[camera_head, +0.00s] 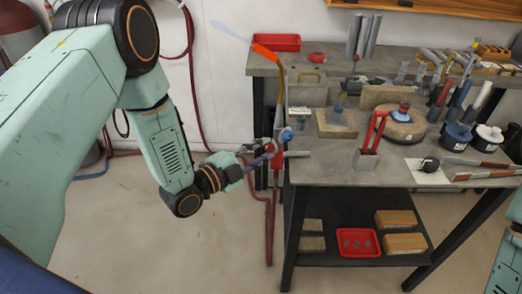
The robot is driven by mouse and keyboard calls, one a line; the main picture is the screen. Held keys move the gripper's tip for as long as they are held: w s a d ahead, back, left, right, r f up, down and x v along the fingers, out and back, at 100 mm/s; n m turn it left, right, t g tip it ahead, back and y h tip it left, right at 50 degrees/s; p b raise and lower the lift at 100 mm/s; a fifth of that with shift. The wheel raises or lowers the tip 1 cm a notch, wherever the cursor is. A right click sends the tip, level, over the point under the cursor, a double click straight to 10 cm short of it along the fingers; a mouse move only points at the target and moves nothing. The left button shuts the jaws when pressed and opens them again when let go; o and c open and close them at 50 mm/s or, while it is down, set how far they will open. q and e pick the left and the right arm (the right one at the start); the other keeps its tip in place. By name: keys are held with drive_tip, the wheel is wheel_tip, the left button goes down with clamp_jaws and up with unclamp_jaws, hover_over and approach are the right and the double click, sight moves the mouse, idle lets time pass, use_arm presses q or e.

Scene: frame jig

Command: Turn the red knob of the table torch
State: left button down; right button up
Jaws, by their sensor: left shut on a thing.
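The table torch (281,95) stands at the left edge of the workbench. Its thin brass-coloured tube rises and bends left to an orange tip (265,51), with a pale blue flame-like streak (230,31) beyond it. A blue knob (287,135) sits low on the torch. The red knob (270,147) is just left of and below it, small and partly hidden by my gripper. My left gripper (264,157) reaches in from the left and is shut on the red knob. My right gripper is out of view.
The workbench (325,172) holds a red clamp-like stand (373,133), a round block (402,128), dark pots (456,137) and several tools. A red tray (275,42) lies at the back. Red hoses hang behind the torch. The floor at left front is clear.

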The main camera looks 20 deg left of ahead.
use_arm(q)
drive_tip(key=c, duration=1.1)
unclamp_jaws()
drive_tip(key=shift+v, duration=6)
